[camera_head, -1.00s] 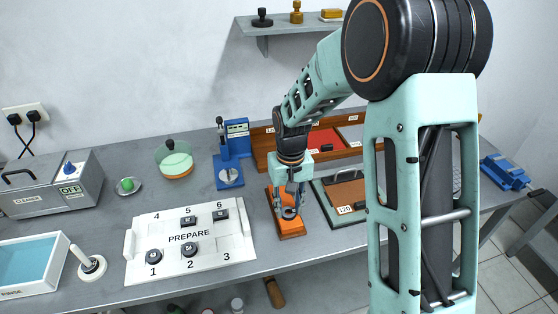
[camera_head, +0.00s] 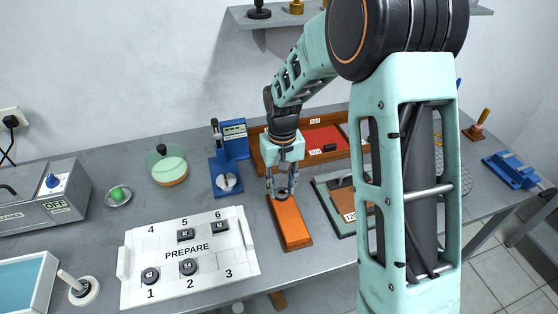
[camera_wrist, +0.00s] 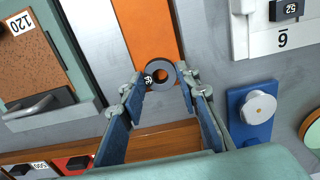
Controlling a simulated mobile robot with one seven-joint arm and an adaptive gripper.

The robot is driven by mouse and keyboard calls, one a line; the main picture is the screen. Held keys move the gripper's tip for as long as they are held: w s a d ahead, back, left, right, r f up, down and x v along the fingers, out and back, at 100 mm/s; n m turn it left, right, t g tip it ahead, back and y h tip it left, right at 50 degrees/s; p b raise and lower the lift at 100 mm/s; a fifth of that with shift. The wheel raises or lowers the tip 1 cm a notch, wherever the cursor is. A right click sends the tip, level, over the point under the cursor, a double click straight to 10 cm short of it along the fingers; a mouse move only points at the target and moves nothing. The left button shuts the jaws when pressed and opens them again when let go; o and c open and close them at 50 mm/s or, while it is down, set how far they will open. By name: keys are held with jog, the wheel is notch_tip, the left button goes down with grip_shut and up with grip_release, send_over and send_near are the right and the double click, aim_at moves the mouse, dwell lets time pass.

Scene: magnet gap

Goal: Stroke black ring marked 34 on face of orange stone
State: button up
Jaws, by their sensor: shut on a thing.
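The orange stone (camera_head: 291,225) lies lengthwise on the bench, and it also shows in the wrist view (camera_wrist: 146,22). My gripper (camera_head: 283,194) is over the stone's far end in the head view. In the wrist view my gripper (camera_wrist: 166,86) is shut on the black ring (camera_wrist: 171,68), a dark ring with an open centre. A small white label with a number sits on its side, too small to read surely. The ring overlaps the end of the stone's face; whether it touches cannot be told. Most of the stone's face is bare.
The white PREPARE board (camera_head: 240,255) with several dark pieces lies left of the stone. A blue press (camera_head: 226,175) stands behind left. A plate marked 120 (camera_head: 330,205) lies close on the right. A wooden tray (camera_head: 262,150) is behind. Bare bench lies between stone and board.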

jog(key=r, duration=0.1)
jog(key=r+p, duration=0.1)
jog(key=r, duration=0.2)
jog(key=shift+s+r+p, duration=0.25)
jog(key=shift+r+p, duration=0.05)
jog(key=shift+p, duration=0.05)
notch_tip(320, 180, up, 3)
jog(key=shift+r+p, duration=0.2)
jog(key=shift+p, duration=0.9)
jog(key=s+d+f+m, duration=0.1)
jog(key=s+d+m, duration=0.2)
jog(key=d, duration=0.8)
jog(key=shift+s+f, duration=0.2)
jog(key=shift+s, duration=0.3)
